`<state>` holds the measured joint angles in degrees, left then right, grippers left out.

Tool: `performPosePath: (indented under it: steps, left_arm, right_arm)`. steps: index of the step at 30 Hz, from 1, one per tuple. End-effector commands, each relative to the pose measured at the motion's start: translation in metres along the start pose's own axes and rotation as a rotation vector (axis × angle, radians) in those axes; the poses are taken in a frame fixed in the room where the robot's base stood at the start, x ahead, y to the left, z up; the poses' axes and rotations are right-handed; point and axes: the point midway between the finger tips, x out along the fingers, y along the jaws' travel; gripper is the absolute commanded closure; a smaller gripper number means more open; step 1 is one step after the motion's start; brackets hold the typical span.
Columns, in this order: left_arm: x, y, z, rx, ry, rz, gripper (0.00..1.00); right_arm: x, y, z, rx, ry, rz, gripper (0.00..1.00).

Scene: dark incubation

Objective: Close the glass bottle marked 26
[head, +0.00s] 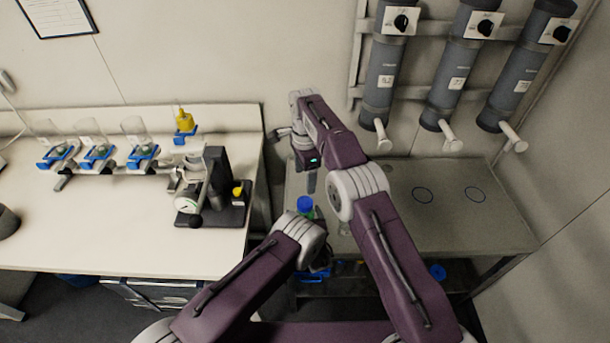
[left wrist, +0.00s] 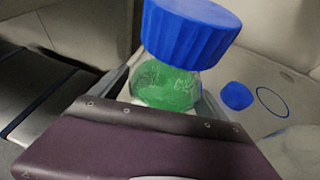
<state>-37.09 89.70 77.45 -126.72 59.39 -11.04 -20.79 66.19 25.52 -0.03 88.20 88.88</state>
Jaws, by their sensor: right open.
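A glass bottle with green contents (left wrist: 165,88) stands large in the left wrist view, with a blue cap (left wrist: 190,30) on its top. I cannot tell how tight the cap sits, and no number is readable. In the head view the blue cap (head: 305,203) shows above my left arm, which hides most of the bottle. My left gripper (left wrist: 165,105) has its grey fingers on both sides of the bottle, close against it; it is hidden in the head view. My right gripper (head: 311,182) is open, pointing down just above the cap.
The grey bench (head: 450,220) is mostly clear at right, under several wall-mounted cylinders (head: 455,80). The white table (head: 110,225) at left carries a black device (head: 215,180) and glassware in blue holders.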

Motion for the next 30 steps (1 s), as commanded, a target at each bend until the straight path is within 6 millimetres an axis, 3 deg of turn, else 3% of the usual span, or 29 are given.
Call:
performPosePath:
  steps: [5, 18, 30]
  left_arm:
    - [-0.007, -0.001, 0.0, 0.001, 0.001, -0.001, 0.14]
    - [-0.083, -0.001, -0.001, 0.002, 0.001, -0.002, 0.14]
    - [-0.091, 0.0, 0.0, 0.0, 0.0, 0.0, 0.14]
  right_arm:
    - [-0.001, 0.0, 0.0, 0.0, 0.0, 0.0, 0.27]
    - [0.0, 0.0, 0.0, 0.0, 0.0, 0.0, 0.27]
    - [0.0, 0.0, 0.0, 0.0, 0.0, 0.0, 0.27]
